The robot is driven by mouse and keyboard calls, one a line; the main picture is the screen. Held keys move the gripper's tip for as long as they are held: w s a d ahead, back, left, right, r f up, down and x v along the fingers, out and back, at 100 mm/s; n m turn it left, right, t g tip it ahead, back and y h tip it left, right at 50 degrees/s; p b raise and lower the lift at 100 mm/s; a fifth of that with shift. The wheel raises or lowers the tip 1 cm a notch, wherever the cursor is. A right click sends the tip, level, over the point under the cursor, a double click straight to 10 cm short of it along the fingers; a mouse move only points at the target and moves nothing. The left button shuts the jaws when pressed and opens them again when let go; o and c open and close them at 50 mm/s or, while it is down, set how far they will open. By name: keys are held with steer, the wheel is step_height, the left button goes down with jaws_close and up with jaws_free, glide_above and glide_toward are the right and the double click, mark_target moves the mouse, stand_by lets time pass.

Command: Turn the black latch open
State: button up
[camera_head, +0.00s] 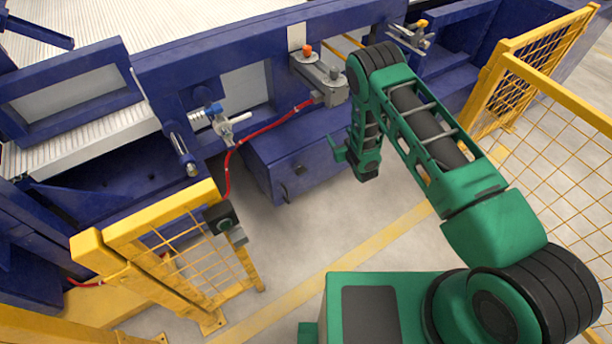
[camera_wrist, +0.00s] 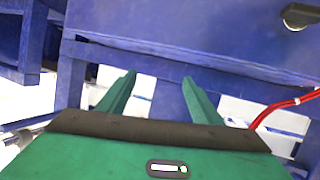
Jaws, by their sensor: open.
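The small black latch (camera_head: 299,169) sits on the front of a blue box (camera_head: 262,165) in the head view. In the wrist view the black latch (camera_wrist: 302,16) shows at the top right, partly cut off by the frame edge. The fingertips lie below and left of the latch there, against a blue panel in the background.
A red hose (camera_head: 262,126) runs down left of the box and also shows in the wrist view (camera_wrist: 290,103). A grey unit with an orange button (camera_head: 307,49) is above. Yellow mesh fences (camera_head: 165,250) stand left and right (camera_head: 560,120). The floor before the box is clear.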

steer(key=s+a+f+n+y, duration=0.1)
steer(key=s+a+f+y, duration=0.2)
steer(key=s+a+f, duration=0.45)
steer(key=n+t+y, duration=0.1)
steer(key=y, duration=0.2)
glide_toward(303, 173)
steer(key=x, duration=0.9)
steer(key=shift+w+f, duration=0.1)
